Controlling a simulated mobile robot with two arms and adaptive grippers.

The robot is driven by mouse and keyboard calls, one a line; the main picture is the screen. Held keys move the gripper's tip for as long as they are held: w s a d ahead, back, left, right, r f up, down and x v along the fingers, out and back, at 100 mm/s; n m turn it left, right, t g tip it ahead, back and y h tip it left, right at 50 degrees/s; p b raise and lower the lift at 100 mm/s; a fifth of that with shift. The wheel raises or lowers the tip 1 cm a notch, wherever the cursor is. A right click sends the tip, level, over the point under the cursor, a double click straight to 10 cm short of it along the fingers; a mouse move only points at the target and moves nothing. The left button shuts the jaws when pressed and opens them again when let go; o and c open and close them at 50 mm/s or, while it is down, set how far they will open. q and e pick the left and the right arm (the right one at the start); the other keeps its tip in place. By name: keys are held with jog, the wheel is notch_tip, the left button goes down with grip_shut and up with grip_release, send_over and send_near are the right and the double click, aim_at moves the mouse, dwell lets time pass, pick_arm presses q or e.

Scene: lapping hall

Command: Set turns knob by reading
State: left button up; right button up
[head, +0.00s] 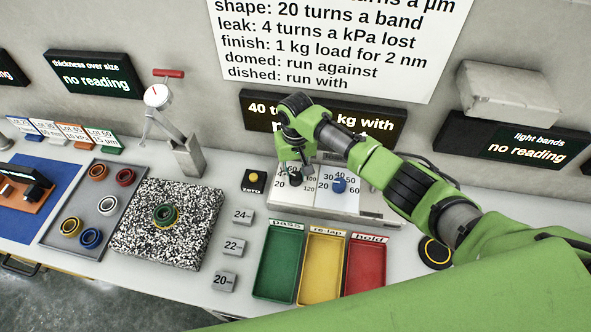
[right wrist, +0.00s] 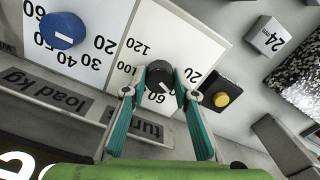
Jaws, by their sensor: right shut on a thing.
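The turns knob (right wrist: 160,76) is black with a white mark and sits on a white dial panel (right wrist: 134,58) with numbers 20, 60, 100 and 120 around it. The mark seems to lie toward the 60 in the right wrist view. My right gripper (right wrist: 163,90) has its teal fingers on both sides of this knob, shut on it. In the head view the right gripper (head: 293,170) comes down over the dial and mostly hides the knob. The blue load knob (right wrist: 62,31) is beside it, also in the head view (head: 339,185). My left gripper is out of view.
A display (head: 375,112) behind my arm reads "40 turns", partly hidden. A rule sheet (head: 340,45) hangs above. Yellow zero button (head: 254,178), green tray (head: 279,265), yellow tray (head: 321,266), red tray (head: 364,267) and speckled plate (head: 190,240) stand nearby.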

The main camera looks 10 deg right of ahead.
aim_at(295, 176)
dwell(0.3)
jog(key=o, duration=1.1)
notch_tip(295, 176, up, 12)
dwell(0.5)
